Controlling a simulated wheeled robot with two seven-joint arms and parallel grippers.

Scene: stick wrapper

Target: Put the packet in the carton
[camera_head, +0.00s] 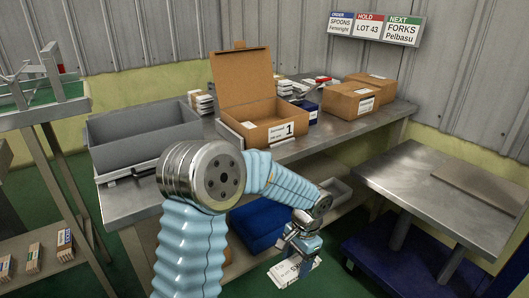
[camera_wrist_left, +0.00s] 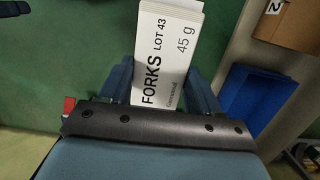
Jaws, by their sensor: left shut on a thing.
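My left gripper (camera_head: 302,243) is shut on a white packet (camera_head: 293,270), held low in front of the metal bench. In the left wrist view the packet (camera_wrist_left: 168,48) sits between the two blue fingers (camera_wrist_left: 160,88) and reads FORKS, LOT 43, 45 g. The brown carton (camera_head: 262,132) labelled 1 stands on the bench with its back lid up. Its floor is mostly hidden from this angle. The gripper is in front of the carton, to its right and well below its rim. My right gripper is not in view.
A grey bin (camera_head: 140,137) stands left of the carton. Shut brown boxes (camera_head: 350,101) and packet stacks (camera_head: 201,101) are also on the bench. A blue bin (camera_head: 259,222) is beneath it. A side table (camera_head: 440,197) is at right. A sign (camera_head: 375,27) lists FORKS as NEXT.

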